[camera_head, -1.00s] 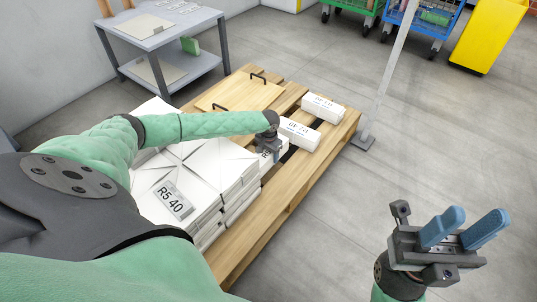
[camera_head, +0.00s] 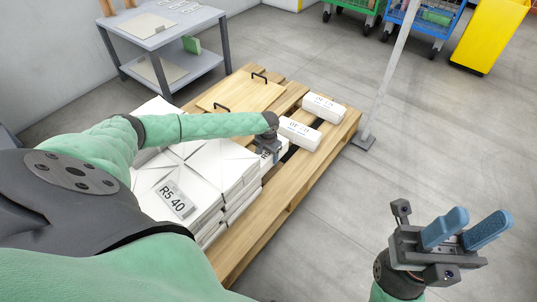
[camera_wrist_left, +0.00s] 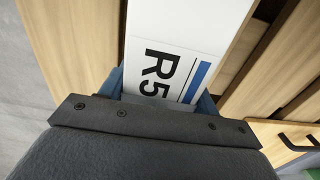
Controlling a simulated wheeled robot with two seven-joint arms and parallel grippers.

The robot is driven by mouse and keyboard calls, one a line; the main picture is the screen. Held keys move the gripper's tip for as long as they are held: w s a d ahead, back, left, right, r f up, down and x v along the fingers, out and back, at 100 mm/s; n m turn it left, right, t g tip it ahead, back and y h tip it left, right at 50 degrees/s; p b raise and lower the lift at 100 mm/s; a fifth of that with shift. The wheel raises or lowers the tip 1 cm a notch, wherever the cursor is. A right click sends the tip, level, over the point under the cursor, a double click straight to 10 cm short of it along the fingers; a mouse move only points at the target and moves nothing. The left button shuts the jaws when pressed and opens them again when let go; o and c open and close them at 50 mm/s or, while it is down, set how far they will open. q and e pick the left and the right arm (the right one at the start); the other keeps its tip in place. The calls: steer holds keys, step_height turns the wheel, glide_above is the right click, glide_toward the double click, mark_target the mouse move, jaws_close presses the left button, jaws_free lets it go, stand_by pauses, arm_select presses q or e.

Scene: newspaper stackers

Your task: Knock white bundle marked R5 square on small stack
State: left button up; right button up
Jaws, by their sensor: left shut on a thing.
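The white bundle marked R5 shows in the left wrist view (camera_wrist_left: 180,45), its label reading R5 beside a blue stripe. In the head view (camera_head: 279,153) it is mostly hidden by my left gripper (camera_head: 268,150). My left gripper is shut on this bundle from above, with blue finger edges on both sides of it in the wrist view. It is beside a stack of white bundles labelled R5 40 (camera_head: 172,200) on the wooden pallet (camera_head: 250,225). My right gripper (camera_head: 466,229) is open and empty, with its blue fingers apart, over the floor at the right.
Two white blocks (camera_head: 301,134) (camera_head: 323,108) lie on the pallet's right part. A wooden board with black handles (camera_head: 240,93) lies at its back. A grey post (camera_head: 385,70) stands beside the pallet. A grey table (camera_head: 165,25) is at the back left.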

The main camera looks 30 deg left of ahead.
arm_select(q)
steer(key=shift+s+r+p, duration=0.15)
steer(key=shift+s+p, duration=0.1)
steer(key=shift+p, duration=0.1)
steer(key=shift+s, duration=0.25)
stand_by(0.4)
steer(key=shift+s+a+p, duration=0.1)
steer(key=shift+s+p, duration=0.25)
steer(key=shift+p, duration=0.35)
steer(key=shift+s, duration=0.2)
steer(key=shift+s+f+p, duration=0.35)
steer(key=shift+s+p, duration=0.1)
steer(key=shift+p, duration=0.45)
stand_by(2.4)
steer(key=shift+w, duration=0.2)
steer(key=shift+w+r, duration=0.25)
steer(key=shift+w, duration=1.65)
